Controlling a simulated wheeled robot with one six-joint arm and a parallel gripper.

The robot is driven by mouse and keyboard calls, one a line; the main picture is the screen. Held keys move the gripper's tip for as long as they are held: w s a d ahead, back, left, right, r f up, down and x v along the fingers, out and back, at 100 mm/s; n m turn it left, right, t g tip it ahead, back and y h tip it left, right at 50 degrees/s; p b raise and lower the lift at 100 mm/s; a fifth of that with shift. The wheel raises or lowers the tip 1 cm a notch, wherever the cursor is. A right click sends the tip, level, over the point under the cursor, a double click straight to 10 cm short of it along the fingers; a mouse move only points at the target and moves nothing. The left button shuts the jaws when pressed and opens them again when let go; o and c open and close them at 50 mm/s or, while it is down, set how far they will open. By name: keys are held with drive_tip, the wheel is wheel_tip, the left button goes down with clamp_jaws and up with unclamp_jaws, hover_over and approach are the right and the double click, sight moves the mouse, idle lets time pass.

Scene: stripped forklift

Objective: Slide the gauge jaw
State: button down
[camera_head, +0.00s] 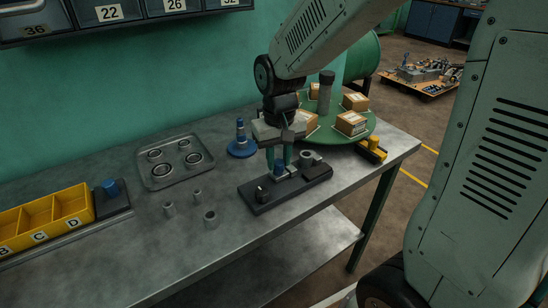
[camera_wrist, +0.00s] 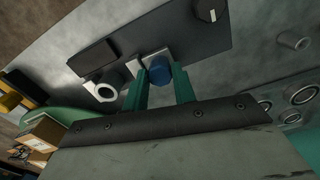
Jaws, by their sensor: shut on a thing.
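The gauge is a dark flat base (camera_head: 288,199) near the table's front right; it also shows in the wrist view (camera_wrist: 185,37). On it sits a pale sliding jaw with a blue knob (camera_wrist: 161,71), seen small in the head view (camera_head: 279,169). My gripper (camera_head: 280,160) points down over the gauge, its teal fingers shut on the blue knob from both sides. A grey ring (camera_head: 306,158) stands on the base close to the jaw, also in the wrist view (camera_wrist: 106,92). A black knob (camera_head: 261,194) is at the base's other end.
A green turntable (camera_head: 330,135) with several boxes is behind the gauge. A blue stepped cone (camera_head: 241,143) and a grey tray (camera_head: 148,178) with rings lie left. Several loose sleeves (camera_head: 210,217) stand in front of the tray. Yellow bins (camera_head: 70,207) are far left.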

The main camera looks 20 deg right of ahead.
sight(277, 163)
drive_tip(key=c, duration=1.1)
unclamp_jaws()
drive_tip(key=shift+a, duration=0.35)
drive_tip(key=shift+d, duration=0.1)
drive_tip(key=shift+d+r, duration=0.1)
drive_tip(key=shift+r, duration=0.2)
wheel_tip(277, 163, up, 7)
drive_tip(key=shift+r, duration=0.15)
drive_tip(key=shift+n+t, duration=0.3)
drive_tip(key=shift+t, duration=0.4)
drive_tip(key=s+r, duration=0.1)
drive_tip(key=s, duration=0.5)
drive_tip(key=s+d+r, duration=0.1)
drive_tip(key=s, duration=0.6)
drive_tip(key=s+d+r, duration=0.1)
drive_tip(key=s, duration=0.6)
drive_tip(key=shift+s+d+r, duration=0.15)
drive_tip(key=shift+d+r, duration=0.05)
drive_tip(key=shift+d, duration=0.05)
